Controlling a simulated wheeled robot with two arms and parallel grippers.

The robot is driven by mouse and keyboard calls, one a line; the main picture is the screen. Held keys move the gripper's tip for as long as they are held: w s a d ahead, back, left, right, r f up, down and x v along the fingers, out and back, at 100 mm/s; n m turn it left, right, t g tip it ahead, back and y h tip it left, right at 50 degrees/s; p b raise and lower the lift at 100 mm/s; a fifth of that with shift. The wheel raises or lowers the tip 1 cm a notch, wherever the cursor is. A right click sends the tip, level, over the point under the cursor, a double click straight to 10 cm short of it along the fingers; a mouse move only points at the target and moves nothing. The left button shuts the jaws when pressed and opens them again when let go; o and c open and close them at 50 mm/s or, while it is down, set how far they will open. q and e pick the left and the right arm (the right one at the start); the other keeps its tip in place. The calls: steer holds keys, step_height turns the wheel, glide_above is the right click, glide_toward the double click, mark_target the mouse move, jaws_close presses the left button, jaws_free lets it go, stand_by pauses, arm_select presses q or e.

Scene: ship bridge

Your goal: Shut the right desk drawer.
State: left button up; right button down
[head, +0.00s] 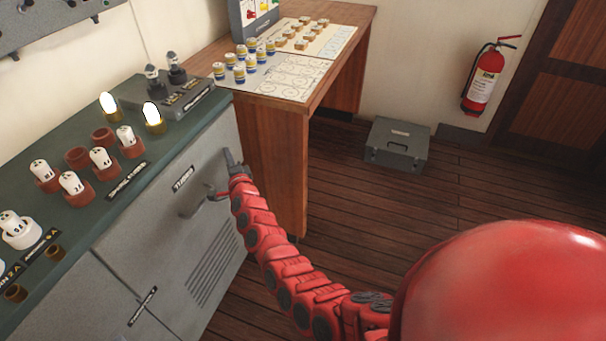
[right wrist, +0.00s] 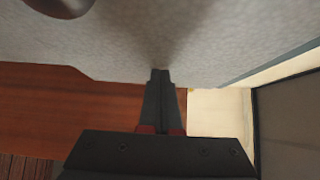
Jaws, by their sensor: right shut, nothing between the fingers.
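The grey desk (head: 80,290) with a dark green top stands at the left in the head view. Its right front (head: 172,245) has a label, a grey bar handle (head: 195,205) and slanted vent slots. This front looks about level with the edge of the top; I cannot tell whether a small gap is left. My right gripper (head: 230,160) is shut and empty at the upper right end of this front. In the right wrist view its shut tips (right wrist: 160,72) point at the grey surface (right wrist: 220,45), touching or very close. My left gripper is not in view.
Several red-based knobs and two lit lamps (head: 153,117) stand on the desk top. A wooden table (head: 275,130) with charts and small pieces stands right behind the gripper. A grey case (head: 397,145) lies on the open plank floor; a fire extinguisher (head: 485,78) hangs on the wall.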

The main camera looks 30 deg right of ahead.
steer(key=shift+w+a+r, duration=0.1)
steer(key=shift+w+a, duration=0.4)
steer(key=shift+w, duration=0.1)
steer(key=shift+r, duration=0.15)
